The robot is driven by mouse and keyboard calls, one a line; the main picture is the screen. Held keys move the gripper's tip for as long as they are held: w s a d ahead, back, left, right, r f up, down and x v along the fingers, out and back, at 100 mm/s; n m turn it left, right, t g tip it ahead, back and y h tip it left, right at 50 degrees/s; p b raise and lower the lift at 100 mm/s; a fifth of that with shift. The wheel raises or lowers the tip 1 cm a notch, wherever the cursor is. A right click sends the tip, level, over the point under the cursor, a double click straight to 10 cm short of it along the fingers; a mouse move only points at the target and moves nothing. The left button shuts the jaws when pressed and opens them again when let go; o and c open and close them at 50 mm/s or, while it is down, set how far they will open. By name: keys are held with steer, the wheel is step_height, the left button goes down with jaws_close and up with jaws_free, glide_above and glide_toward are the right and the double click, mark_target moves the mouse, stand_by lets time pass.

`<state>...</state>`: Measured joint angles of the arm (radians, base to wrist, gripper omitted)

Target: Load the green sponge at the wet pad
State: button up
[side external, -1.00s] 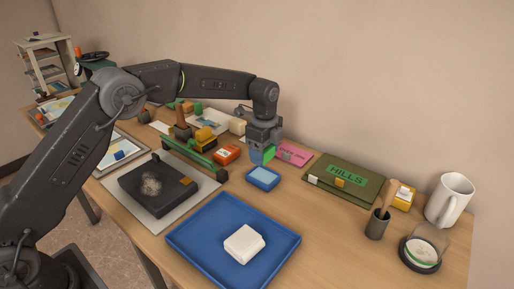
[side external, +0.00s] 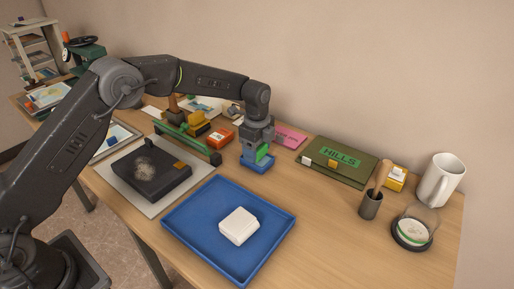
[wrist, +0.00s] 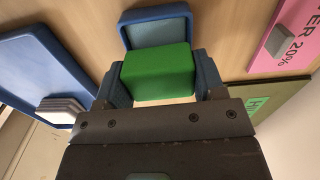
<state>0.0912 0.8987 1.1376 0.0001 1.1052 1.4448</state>
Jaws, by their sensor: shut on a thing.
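My gripper (wrist: 160,85) is shut on the green sponge (wrist: 158,72), which sits between its blue fingers in the wrist view. In the side view the sponge (side external: 262,152) shows at the fingertips, low over the wet pad (side external: 257,167), a small blue-rimmed tray with a pale blue inside. The wet pad also shows in the wrist view (wrist: 160,30), just beyond the sponge and partly hidden by it. I cannot tell whether the sponge touches the pad.
A large blue tray (side external: 190,231) holds a white block (side external: 239,226) in front. A dark box (side external: 150,170) lies on a grey mat to the left. A green HILLS folder (side external: 340,160), a pink card (side external: 290,137) and an orange item (side external: 219,137) are near the pad.

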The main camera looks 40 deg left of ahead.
steer(key=shift+f, duration=0.65)
stand_by(1.6)
steer(key=shift+r, duration=3.6)
